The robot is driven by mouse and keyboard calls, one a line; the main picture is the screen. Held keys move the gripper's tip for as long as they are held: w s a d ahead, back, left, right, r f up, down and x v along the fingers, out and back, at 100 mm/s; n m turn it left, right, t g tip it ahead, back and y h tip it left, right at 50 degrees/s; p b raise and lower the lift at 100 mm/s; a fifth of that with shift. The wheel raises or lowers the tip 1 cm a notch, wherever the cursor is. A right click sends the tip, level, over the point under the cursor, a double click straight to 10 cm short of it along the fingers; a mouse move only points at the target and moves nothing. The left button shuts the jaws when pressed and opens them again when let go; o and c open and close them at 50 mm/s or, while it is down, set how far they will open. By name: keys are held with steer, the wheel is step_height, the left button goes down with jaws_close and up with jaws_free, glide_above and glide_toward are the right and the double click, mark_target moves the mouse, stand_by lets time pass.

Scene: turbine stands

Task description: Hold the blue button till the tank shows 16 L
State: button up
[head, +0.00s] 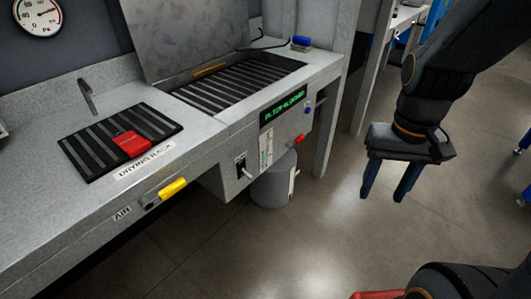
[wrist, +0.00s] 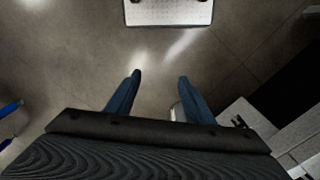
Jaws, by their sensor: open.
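A small blue button (head: 308,109) is on the front panel of the grey bench, at the right end of a dark display (head: 283,107) with green text too small to read surely. A grey cylindrical container (head: 275,184), perhaps the tank, stands on the floor below the panel. No litre reading is legible. My gripper (head: 384,194) hangs to the right of the bench, over open floor, pointing down. It is open and empty, well apart from the button. Its two blue fingers also show spread in the wrist view (wrist: 160,77).
A red knob (head: 299,140), a switch (head: 241,166) and a yellow handle (head: 173,188) project from the bench front. A red object (head: 132,144) lies on the drying rack (head: 80,158). A raised lid (head: 185,35) stands behind the slatted basin. Floor between bench and gripper is clear.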

jaws_close()
stand_by(1.4)
